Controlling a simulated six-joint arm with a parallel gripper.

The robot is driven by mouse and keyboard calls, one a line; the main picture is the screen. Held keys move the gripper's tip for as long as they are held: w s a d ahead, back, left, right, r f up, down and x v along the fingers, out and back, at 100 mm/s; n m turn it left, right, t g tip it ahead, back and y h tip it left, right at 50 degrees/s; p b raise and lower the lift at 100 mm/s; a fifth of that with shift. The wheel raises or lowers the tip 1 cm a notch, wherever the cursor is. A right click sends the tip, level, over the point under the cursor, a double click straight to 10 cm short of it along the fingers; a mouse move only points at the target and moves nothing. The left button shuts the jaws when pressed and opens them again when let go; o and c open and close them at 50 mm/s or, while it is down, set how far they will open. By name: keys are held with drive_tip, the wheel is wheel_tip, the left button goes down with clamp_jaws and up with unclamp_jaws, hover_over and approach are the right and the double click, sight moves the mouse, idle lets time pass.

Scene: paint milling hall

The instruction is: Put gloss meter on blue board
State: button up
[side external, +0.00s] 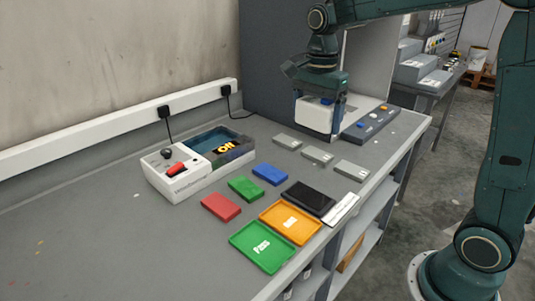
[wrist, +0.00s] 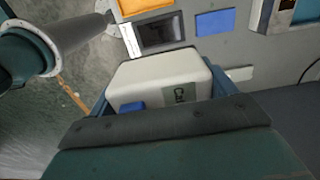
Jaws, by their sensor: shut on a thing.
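The gloss meter, a white rounded box (side external: 314,118) with a blue button, is at the back right of the bench in the side view. My gripper (side external: 319,108) points down and is shut on it, with one blue-grey finger on each side. In the wrist view the gloss meter (wrist: 165,78) fills the space between the fingers of my gripper (wrist: 163,92), and a dark green label shows on it. I cannot tell whether its underside touches the bench. The blue board (side external: 270,174) lies flat mid-bench, apart from the meter; it also shows in the wrist view (wrist: 215,22).
Green (side external: 245,188) and red (side external: 221,207) boards lie beside the blue one. Several grey plates (side external: 317,155) lie between it and my gripper. A black pad (side external: 308,198), orange tray (side external: 290,222) and green tray (side external: 262,247) line the front. A white bath unit (side external: 185,179) stands left; a button panel (side external: 370,123) stands right.

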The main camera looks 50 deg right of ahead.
hover_over(270, 172)
drive_tip(key=shift+w+r, duration=0.15)
drive_tip(key=shift+r, duration=0.05)
idle(0.6)
drive_tip(key=shift+f, duration=0.1)
wheel_tip(270, 172, down, 16)
drive_tip(key=shift+r, duration=0.2)
idle(0.3)
drive_tip(key=shift+f, duration=2.1)
drive_tip(key=shift+f, duration=0.2)
drive_tip(key=o, duration=1.1)
drive_tip(key=shift+o, duration=0.2)
